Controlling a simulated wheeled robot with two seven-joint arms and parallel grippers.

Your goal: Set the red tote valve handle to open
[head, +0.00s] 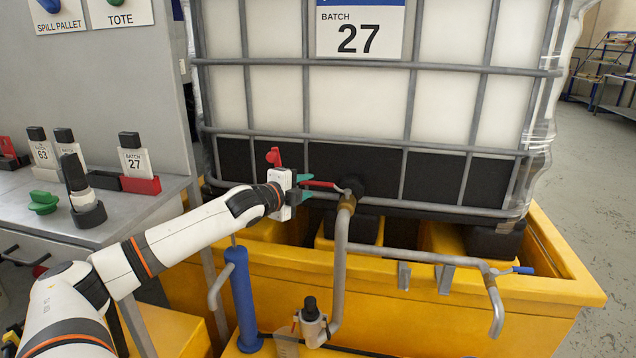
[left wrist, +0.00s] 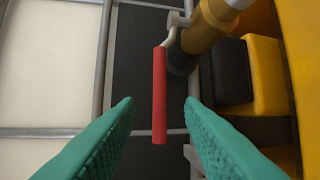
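The red tote valve handle (head: 318,184) sticks out to the left of the brass valve (head: 347,201) at the front of the tote, roughly level. In the left wrist view the red handle (left wrist: 159,95) lies between the two teal fingers, with the brass valve (left wrist: 212,28) above it to the right. My left gripper (head: 306,187) is at the handle's free end, its fingers apart on either side. No finger visibly touches the handle. My right gripper is in neither view.
The caged white tote (head: 355,100) labelled Batch 27 stands in a yellow spill pallet (head: 400,300). A grey side table (head: 130,215) carries sample bottles and a green cap.

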